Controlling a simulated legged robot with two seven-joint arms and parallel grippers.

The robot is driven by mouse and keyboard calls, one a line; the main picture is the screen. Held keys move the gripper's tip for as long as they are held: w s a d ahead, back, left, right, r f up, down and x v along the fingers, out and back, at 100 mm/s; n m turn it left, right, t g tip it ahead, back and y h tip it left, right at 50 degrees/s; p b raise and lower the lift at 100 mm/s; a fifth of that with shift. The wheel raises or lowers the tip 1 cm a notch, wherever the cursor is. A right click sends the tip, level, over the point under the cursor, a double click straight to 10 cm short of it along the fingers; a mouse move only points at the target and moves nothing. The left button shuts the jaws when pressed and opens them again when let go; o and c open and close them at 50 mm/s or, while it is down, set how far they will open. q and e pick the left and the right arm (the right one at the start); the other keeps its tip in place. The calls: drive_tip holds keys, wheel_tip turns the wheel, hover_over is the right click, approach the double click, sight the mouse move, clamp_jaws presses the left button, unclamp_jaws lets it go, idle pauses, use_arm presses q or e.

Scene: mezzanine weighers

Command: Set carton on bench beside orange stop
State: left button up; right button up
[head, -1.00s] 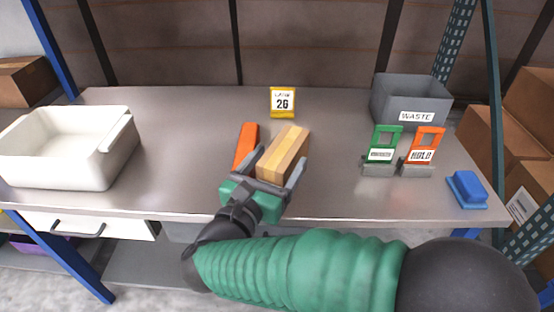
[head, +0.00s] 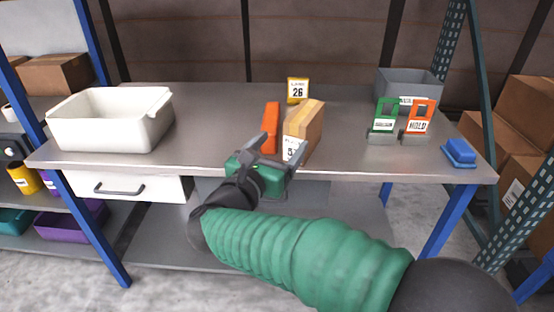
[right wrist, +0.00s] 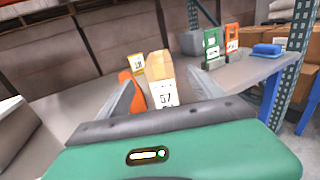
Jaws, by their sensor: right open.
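The carton (head: 304,127) is a tan box with a white numbered label on its near face. It stands on the grey metal bench (head: 222,133), just right of the orange stop (head: 271,128). The two are close together; I cannot tell whether they touch. My right gripper (head: 275,153) is open, on the near side of the carton and apart from it. In the right wrist view the carton (right wrist: 160,72) and the orange stop (right wrist: 131,90) show beyond the spread fingers. My left gripper is not in view.
A white bin (head: 108,125) stands on the bench's left. A yellow sign reading 26 (head: 298,90) stands behind the carton. At right are a grey bin (head: 410,86), a green sign (head: 384,120), an orange HOLD sign (head: 418,119) and a blue block (head: 459,153). The bench between bin and stop is clear.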

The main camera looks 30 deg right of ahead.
drive_tip(key=w+a+f+n+t+y, duration=0.4)
drive_tip(key=w+f+n+y, duration=0.2)
drive_tip(key=n, duration=0.8)
drive_tip(key=s+a+f+n+g+y, duration=0.1)
drive_tip(key=s+a+f+n+y, duration=0.2)
drive_tip(key=f+n, duration=0.45)
drive_tip(key=a+f+n+g+y, duration=0.25)
drive_tip(key=f+n+y, duration=0.3)
drive_tip(key=n, duration=0.35)
drive_tip(key=s+d+f+n+g, duration=0.1)
drive_tip(key=s+f+n+g, duration=0.3)
drive_tip(key=s+f+n, duration=0.4)
drive_tip(key=s+d+f+n+g, duration=0.1)
drive_tip(key=s+f+n+g, duration=0.3)
drive_tip(key=s+f+n, duration=0.4)
drive_tip(key=s, duration=0.4)
drive_tip(key=shift+s+d+g, duration=0.3)
drive_tip(key=shift+s+g, duration=0.05)
